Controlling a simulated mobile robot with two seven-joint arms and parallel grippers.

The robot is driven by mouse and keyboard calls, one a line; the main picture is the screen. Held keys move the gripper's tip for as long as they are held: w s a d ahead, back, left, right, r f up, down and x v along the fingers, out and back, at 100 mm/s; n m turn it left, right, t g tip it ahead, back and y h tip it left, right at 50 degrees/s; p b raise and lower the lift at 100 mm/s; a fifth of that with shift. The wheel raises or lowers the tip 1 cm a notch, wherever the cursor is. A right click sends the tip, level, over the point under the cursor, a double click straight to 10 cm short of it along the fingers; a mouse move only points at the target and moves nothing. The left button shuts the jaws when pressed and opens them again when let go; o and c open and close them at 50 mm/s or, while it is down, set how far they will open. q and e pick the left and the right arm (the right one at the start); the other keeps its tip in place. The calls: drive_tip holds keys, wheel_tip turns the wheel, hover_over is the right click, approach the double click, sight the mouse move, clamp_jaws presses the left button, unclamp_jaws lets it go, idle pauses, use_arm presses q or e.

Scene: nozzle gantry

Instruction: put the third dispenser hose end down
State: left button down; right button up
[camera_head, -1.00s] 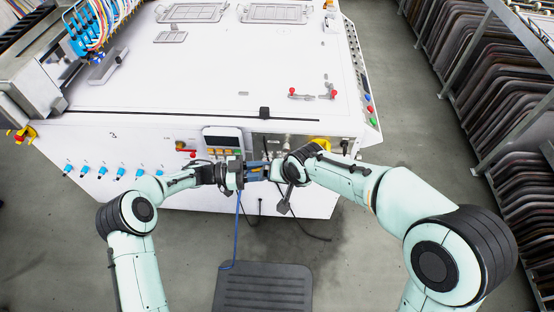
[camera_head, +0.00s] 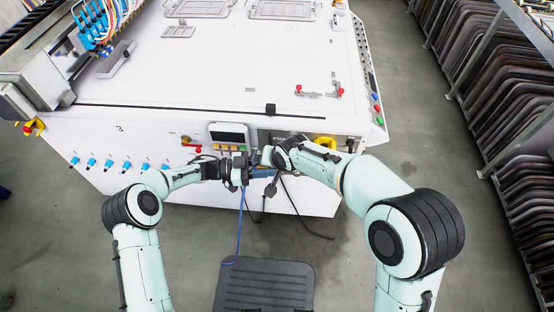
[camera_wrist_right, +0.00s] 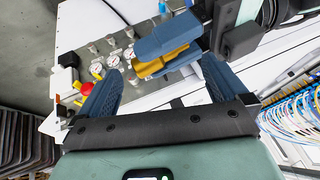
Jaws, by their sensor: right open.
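A blue hose (camera_head: 240,225) hangs from my left gripper (camera_head: 256,173), in front of the white machine, and its lower end reaches the dark floor mat. My left gripper also shows in the right wrist view (camera_wrist_right: 165,50), its blue fingers closed around a yellow-orange piece (camera_wrist_right: 167,63), seemingly the hose end. My right gripper (camera_head: 262,158) is close beside the left one. In the right wrist view it is open, its two blue fingers (camera_wrist_right: 160,88) wide apart with nothing clamped between them. The left fingers and the held piece lie just beyond its opening.
The white machine (camera_head: 215,75) stands ahead, with several blue connectors (camera_head: 107,163) along its front. Gauges and a red knob (camera_wrist_right: 86,88) are close behind the grippers. A dark mat (camera_head: 265,287) lies on the floor. Racks (camera_head: 500,90) stand at the right.

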drive_tip(key=shift+x, duration=0.75)
drive_tip(key=c, duration=1.1)
use_arm(q)
drive_tip(key=c, duration=0.8)
unclamp_jaws()
